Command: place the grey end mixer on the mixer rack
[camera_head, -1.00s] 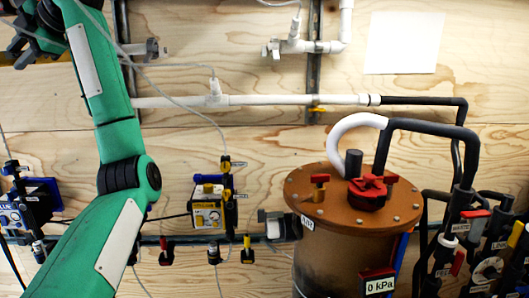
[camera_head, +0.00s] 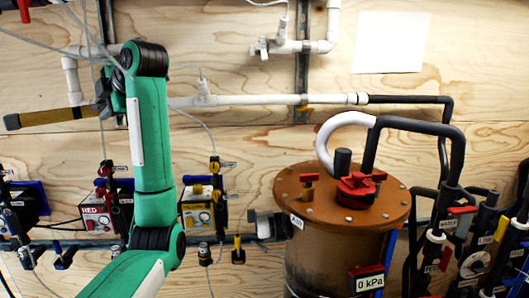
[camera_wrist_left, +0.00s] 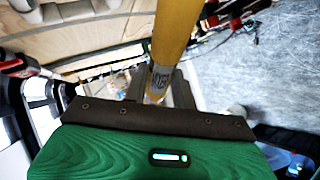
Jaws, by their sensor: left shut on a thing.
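A long yellow-brown mixer tube (camera_head: 50,116) with a grey end (camera_head: 12,122) lies nearly level in the air at the left of the head view. My left gripper (camera_head: 98,108) is shut on it near its right end, partly hidden behind my green arm. In the left wrist view the tube (camera_wrist_left: 176,30) runs up and away from between the fingers (camera_wrist_left: 155,88), with a printed label close to the grip. I cannot make out the mixer rack in either view. My right gripper is not in view.
A brown-lidded tank (camera_head: 345,200) with hoses stands at centre right. A white pipe (camera_head: 255,100) crosses the plywood wall. A red-labelled box (camera_head: 97,220) and a yellow box (camera_head: 198,215) sit low on a rail. Black valves (camera_head: 440,235) crowd the right. A blank white sheet (camera_head: 391,42) is on the wall.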

